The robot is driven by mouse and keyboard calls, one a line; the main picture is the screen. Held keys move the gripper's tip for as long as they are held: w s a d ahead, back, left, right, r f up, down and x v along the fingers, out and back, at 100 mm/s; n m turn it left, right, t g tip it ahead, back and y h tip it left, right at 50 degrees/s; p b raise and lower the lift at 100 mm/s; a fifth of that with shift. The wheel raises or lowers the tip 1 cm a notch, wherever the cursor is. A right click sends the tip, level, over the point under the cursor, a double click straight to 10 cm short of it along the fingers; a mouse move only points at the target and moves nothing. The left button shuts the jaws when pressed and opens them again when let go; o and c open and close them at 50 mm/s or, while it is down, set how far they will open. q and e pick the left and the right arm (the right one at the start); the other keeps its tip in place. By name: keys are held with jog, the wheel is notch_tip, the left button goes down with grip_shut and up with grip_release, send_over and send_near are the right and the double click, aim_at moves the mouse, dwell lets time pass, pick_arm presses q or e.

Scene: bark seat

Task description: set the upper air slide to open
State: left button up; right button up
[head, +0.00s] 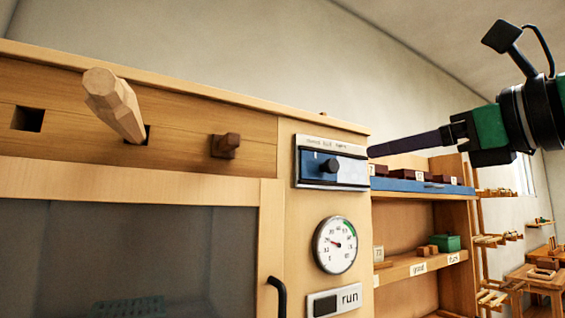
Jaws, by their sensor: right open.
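My left gripper is out of view.
Shelves (420,268) with boxes stand at the right.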

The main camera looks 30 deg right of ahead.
jog(key=a, duration=0.1)
jog(key=p, duration=0.3)
send_near(335, 165)
jog(key=w+d, duration=0.1)
jog(key=d, duration=0.1)
jog(key=w+a+p, duration=0.1)
jog(key=w, duration=0.1)
jog(key=w+a+p, duration=0.1)
jog(key=w, duration=0.1)
jog(key=w+a, duration=0.1)
jog(key=w, duration=0.2)
jog(key=shift+w+p, duration=0.1)
jog(key=shift+p, duration=0.3)
jog(key=shift+w+d, duration=0.1)
jog(key=shift+d, duration=0.25)
jog(key=shift+d+f, duration=0.2)
jog(key=shift+d, duration=0.15)
jog(key=shift+a+r, duration=0.1)
jog(key=shift+a, duration=0.15)
jog(key=c, duration=0.8)
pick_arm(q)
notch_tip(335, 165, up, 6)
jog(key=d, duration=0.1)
pick_arm(e)
grip_shut()
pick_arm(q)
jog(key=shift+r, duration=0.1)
